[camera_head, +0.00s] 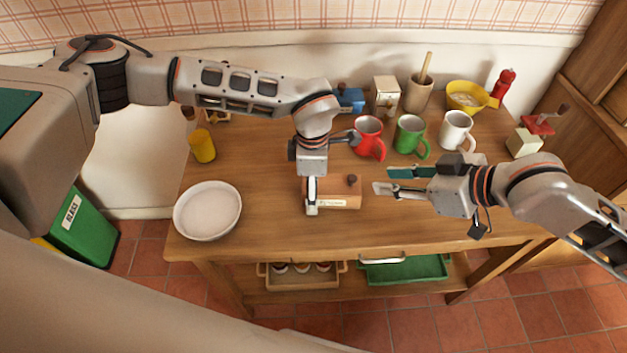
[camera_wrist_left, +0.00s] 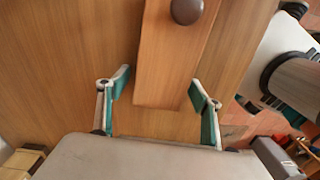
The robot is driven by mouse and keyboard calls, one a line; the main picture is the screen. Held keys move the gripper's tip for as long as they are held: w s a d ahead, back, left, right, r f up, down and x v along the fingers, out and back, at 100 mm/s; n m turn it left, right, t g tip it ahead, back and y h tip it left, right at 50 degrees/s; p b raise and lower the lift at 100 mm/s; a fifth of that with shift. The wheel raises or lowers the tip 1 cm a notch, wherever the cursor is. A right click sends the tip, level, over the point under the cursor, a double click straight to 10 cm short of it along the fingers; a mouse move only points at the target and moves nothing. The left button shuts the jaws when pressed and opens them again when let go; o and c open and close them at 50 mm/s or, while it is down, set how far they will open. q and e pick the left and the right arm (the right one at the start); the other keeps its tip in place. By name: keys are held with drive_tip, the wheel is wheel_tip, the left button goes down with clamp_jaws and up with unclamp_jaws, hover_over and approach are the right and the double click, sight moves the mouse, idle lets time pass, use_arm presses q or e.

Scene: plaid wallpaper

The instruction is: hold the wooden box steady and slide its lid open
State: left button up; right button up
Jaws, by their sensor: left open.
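The wooden box (camera_head: 340,187) is small and light brown. It lies near the middle of the table's front half, with a dark round knob (camera_head: 352,180) near the right end of its lid. The lid looks shut. My left gripper (camera_head: 311,198) reaches down over the box's left end. In the left wrist view, its open fingers (camera_wrist_left: 160,86) stand on either side of the box (camera_wrist_left: 172,62), with a gap at the left finger; contact at the right finger is unclear. My right gripper (camera_head: 384,180) is open and empty, to the right of the box and apart from it.
Red (camera_head: 368,137), green (camera_head: 410,135) and white (camera_head: 457,131) mugs stand behind the box. A white bowl (camera_head: 208,210) is at the table's left, a yellow cup (camera_head: 202,146) behind it. A cream grinder (camera_head: 523,143) stands at the right. The table in front of the box is clear.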

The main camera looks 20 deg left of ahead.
use_arm(q)
drive_tip(key=c, duration=1.3)
drive_tip(key=shift+c, duration=0.2)
